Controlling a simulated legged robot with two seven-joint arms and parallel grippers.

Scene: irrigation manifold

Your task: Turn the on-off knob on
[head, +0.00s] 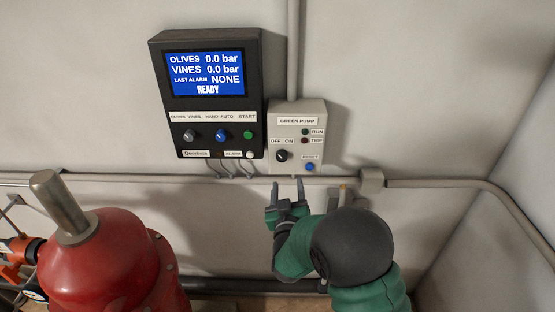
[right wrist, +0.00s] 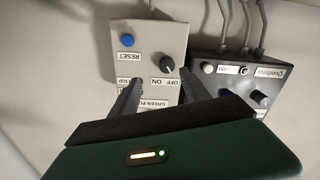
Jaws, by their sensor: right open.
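The on-off knob (head: 282,156) is a small black rotary knob with a white mark, below the OFF and ON labels on the grey GREEN PUMP box (head: 298,108). It also shows in the right wrist view (right wrist: 167,66), where the box appears upside down. My right gripper (head: 285,186) is open and empty, just below the box in the head view. In the right wrist view its two dark fingers (right wrist: 160,85) point toward the box, with the knob near the right finger. I cannot tell whether a finger touches the box. My left gripper is not in view.
A black control panel (head: 208,134) with a blue screen reading READY hangs left of the box. A blue RESET button (head: 310,167) sits right of the knob. A horizontal conduit (head: 440,184) runs below. A red tank (head: 100,265) stands at lower left.

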